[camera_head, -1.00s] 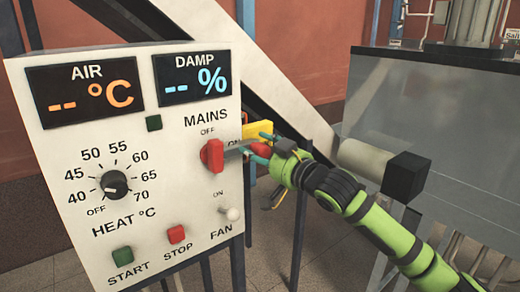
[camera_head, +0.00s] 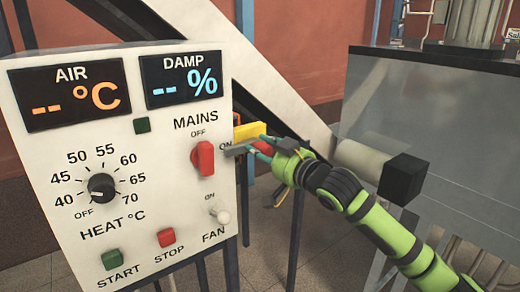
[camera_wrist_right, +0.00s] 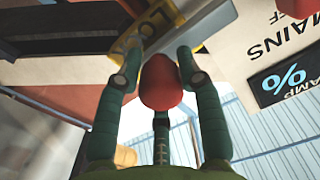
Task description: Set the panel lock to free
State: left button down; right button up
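The panel lock shows as a yellow plate (camera_head: 249,131) at the right edge of the control panel. Beside it are a grey bar (camera_head: 238,149) and a red knob (camera_head: 265,147). In the right wrist view the yellow plate (camera_wrist_right: 134,40) carries partly hidden letters, and the red knob (camera_wrist_right: 161,82) sits between my fingers. My right gripper (camera_wrist_right: 160,57) has its fingers apart on both sides of the knob, with small gaps. It also shows in the head view (camera_head: 253,146), beside the panel edge. Which position the lock points to is hidden. My left gripper is out of view.
The white panel (camera_head: 150,128) has a red MAINS switch (camera_head: 203,158) close to the gripper, a FAN toggle (camera_head: 222,216), and a black heat dial (camera_head: 102,187). A grey cabinet (camera_head: 440,130) and a black block (camera_head: 403,179) stand to the right.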

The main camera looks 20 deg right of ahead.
jog(key=shift+o, duration=0.5)
jog(key=shift+d, duration=0.1)
jog(key=shift+w+d+f, duration=0.15)
jog(key=shift+d, duration=0.15)
jog(key=shift+a, duration=0.1)
jog(key=shift+s, duration=0.55)
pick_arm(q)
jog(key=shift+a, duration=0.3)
pick_arm(e)
jog(key=v, duration=1.1)
jog(key=shift+d, duration=0.3)
jog(key=shift+w, duration=0.1)
